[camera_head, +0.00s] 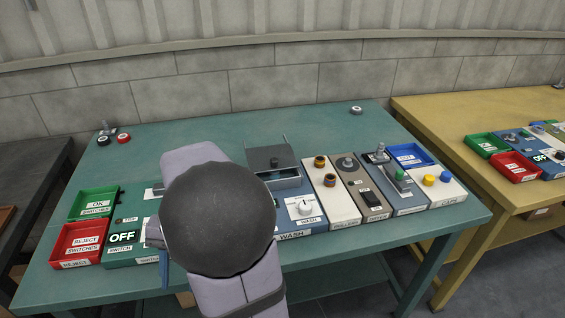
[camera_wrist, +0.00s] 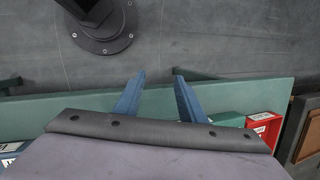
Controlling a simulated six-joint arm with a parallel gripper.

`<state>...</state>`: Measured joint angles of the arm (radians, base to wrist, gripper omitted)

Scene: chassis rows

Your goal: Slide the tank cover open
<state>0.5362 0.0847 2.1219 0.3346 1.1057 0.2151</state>
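The tank (camera_head: 291,183) is a grey box at the back of the blue WASH module, right of my arm in the head view. Its cover (camera_head: 259,158) is a dark grey plate with a small dark knob (camera_head: 274,162). Thin rails rise at both sides. I cannot tell how far the cover stands open. My gripper shows in the wrist view (camera_wrist: 159,80) with two blue fingers spread apart and nothing between them. In the head view my arm hides most of it; a blue finger shows near the OFF panel at the table's front left, away from the tank.
A white WASH knob (camera_head: 305,208) stands in front of the tank. Right of it is a white module (camera_head: 341,211) with two banded parts. The green OFF switch panel (camera_head: 122,237) and red reject tray (camera_head: 75,246) are at left. The table's back strip is mostly free.

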